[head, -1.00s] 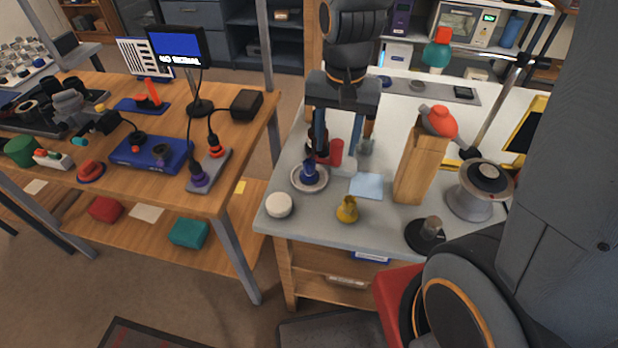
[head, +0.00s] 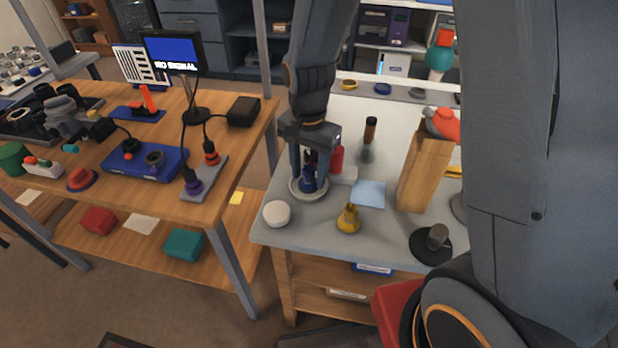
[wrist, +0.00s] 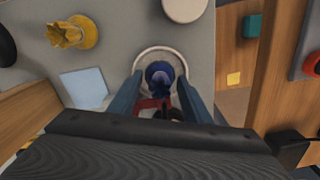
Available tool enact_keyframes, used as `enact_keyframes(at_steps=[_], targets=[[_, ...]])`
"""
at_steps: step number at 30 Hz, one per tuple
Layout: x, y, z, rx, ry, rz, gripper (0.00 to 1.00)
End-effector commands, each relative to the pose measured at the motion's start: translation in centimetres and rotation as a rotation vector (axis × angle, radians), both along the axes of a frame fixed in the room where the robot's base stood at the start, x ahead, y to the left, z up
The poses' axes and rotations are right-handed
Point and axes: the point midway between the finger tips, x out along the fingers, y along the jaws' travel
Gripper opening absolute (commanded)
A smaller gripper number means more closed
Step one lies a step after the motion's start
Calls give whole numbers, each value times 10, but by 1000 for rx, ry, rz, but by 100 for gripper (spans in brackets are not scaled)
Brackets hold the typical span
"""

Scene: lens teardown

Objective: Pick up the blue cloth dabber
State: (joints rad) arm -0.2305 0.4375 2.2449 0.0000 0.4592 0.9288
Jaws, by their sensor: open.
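The blue cloth dabber (head: 308,182) stands on a round white dish (head: 296,194) near the left front of the grey bench. In the wrist view the dabber (wrist: 160,75) shows as a dark blue round shape on the dish (wrist: 150,53). My gripper (head: 307,178) points down over the dish with its fingers on either side of the dabber. In the wrist view the gripper (wrist: 158,88) is open, with the dabber between the two blue fingers. Whether a finger touches it I cannot tell.
A white round puck (head: 277,214) lies left of the dish. A yellow piece (head: 348,219) and a light blue cloth square (head: 369,193) lie to the right. A red cylinder (head: 337,159) stands close behind my gripper. A tall wooden block (head: 425,172) stands further right.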

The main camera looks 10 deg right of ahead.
Motion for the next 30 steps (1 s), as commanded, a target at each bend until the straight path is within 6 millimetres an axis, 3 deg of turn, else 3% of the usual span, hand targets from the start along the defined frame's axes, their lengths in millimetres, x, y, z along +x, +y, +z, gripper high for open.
enact_keyframes(at_steps=[11, 16, 25, 30], targets=[[0, 0, -10, 0, 0, 0, 44], [0, 0, -9, 0, 0, 1, 18], [0, 0, -6, 0, -1, 1, 18], [1, 0, 15, 1, -3, 1, 18]])
